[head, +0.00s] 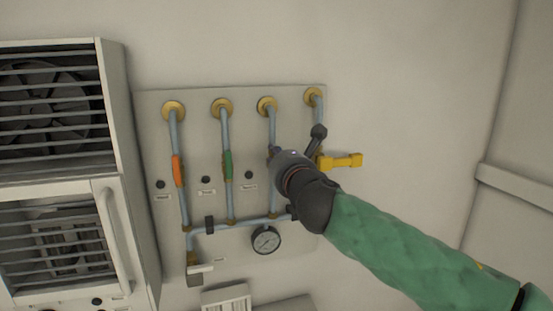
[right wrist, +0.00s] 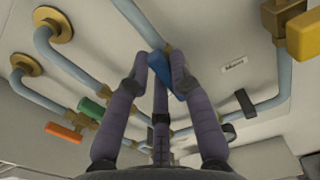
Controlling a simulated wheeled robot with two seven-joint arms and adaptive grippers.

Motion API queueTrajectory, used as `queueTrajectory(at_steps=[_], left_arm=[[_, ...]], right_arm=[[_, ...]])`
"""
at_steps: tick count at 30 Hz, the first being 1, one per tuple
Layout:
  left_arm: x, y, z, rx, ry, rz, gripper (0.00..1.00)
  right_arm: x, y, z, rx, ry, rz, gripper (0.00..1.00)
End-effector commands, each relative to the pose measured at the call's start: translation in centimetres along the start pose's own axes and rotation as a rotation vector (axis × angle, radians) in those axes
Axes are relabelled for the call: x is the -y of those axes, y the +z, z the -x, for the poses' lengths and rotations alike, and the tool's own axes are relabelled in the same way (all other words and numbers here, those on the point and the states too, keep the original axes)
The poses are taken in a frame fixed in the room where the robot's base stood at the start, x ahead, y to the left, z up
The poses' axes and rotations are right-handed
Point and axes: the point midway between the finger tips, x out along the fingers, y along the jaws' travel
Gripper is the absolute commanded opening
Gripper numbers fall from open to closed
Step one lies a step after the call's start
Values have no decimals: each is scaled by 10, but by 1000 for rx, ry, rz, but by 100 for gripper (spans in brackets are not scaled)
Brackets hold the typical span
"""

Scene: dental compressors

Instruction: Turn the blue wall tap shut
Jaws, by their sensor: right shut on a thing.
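The blue tap handle (right wrist: 161,66) shows in the right wrist view on the third pipe from the left, lying roughly along that pipe. My right gripper (right wrist: 158,60) is shut on it, with a finger on each side. In the head view my right gripper (head: 296,145) is up against the wall panel, its arm coming in from the lower right, and it hides the blue handle. My left gripper is in neither view.
On the same panel (head: 205,140) are an orange tap (head: 178,171), a green tap (head: 228,165) and a yellow tap (head: 341,161) close to my right gripper. A pressure gauge (head: 266,240) sits below. Louvred cabinets (head: 118,110) stand at the left.

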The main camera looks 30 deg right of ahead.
Motion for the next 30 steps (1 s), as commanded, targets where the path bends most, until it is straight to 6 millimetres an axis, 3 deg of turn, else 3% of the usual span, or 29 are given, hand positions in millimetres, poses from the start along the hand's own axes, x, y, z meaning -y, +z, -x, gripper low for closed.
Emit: queueTrajectory(at_steps=[30], left_arm=[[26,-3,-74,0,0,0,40]], right_arm=[[28,-13,0,1,1,-898,0]])
